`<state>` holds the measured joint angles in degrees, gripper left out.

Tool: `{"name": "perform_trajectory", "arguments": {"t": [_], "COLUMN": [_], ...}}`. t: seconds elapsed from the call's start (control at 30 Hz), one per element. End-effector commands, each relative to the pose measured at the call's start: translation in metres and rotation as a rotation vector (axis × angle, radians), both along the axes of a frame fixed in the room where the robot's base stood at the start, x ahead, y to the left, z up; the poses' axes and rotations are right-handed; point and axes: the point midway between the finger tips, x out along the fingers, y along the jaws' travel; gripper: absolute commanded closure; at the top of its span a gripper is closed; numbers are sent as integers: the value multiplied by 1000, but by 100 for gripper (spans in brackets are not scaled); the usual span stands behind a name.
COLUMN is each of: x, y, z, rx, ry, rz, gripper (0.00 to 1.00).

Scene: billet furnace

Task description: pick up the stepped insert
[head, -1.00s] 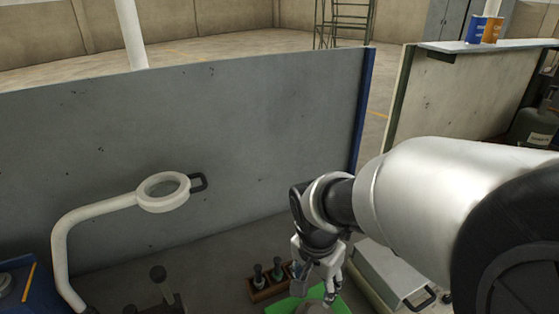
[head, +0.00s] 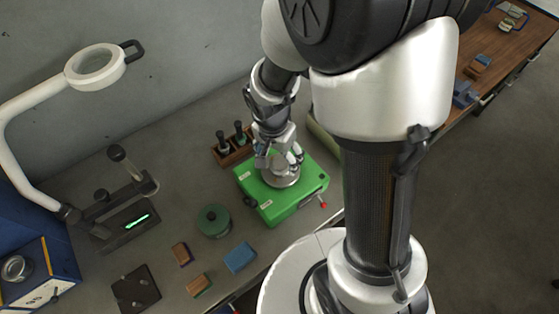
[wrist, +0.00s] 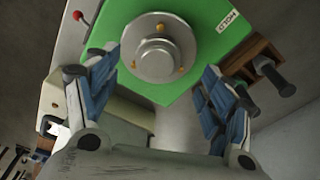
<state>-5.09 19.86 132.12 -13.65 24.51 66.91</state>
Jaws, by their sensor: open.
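The stepped insert (head: 284,179) is a round silver-grey metal piece with a wide flange and narrower steps. It sits on top of a green box (head: 262,207) on the workbench. In the wrist view the insert (wrist: 150,52) shows nearly face-on, with small brass-coloured spots on its flange. My gripper (head: 279,163) is above the insert and hides part of it in the head view. In the wrist view my gripper (wrist: 163,70) has its blue-grey fingers spread wide, one on each side of the insert, with nothing held. I cannot tell the exact height gap.
A wooden rack (head: 228,155) with dark-handled tools stands close behind the green box. A green round tin (head: 213,221), a blue block (head: 240,257) and brown blocks lie to the left. A white magnifier lamp (head: 95,65) arches over the bench's left side.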

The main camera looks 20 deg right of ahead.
Motion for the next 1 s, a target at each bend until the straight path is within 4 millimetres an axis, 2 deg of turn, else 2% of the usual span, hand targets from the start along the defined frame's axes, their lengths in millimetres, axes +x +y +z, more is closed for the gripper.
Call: {"name": "perform_trajectory", "arguments": {"t": [0.1, 0.23, 0.57, 1.0], "x": [0, 2, 3, 3], "y": [-6, -7, -7, -7], "z": [-22, -38, -42, -42], "rx": [-1, -1, 0, 0], "ry": [7, 5, 1, 1], "rz": [0, 2, 1, 1], "gripper": [26, 26, 26, 56]}}
